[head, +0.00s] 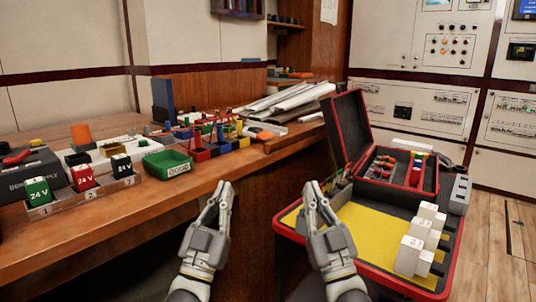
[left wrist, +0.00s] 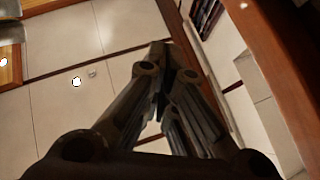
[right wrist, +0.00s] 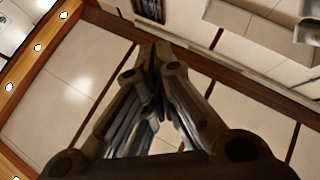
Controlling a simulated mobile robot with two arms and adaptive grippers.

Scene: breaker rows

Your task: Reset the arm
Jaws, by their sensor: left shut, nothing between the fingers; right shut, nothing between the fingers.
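My left gripper (head: 222,190) is shut and empty, raised in front of the wooden bench's front edge. My right gripper (head: 311,186) is shut and empty, over the left part of the red case with the yellow panel. In the left wrist view the left gripper's fingers (left wrist: 159,48) meet at the tips with nothing between them. In the right wrist view the right gripper's fingers (right wrist: 155,48) also meet, with only walls and floor or ceiling surfaces behind. Both arms come in from the bottom of the head view.
The wooden bench (head: 110,215) holds labelled 24 V blocks (head: 84,177), a green bin (head: 167,163) and several small parts. The red case (head: 440,285) at right holds white breakers (head: 408,255); its lid (head: 349,125) stands open. Electrical panels (head: 420,110) line the back right.

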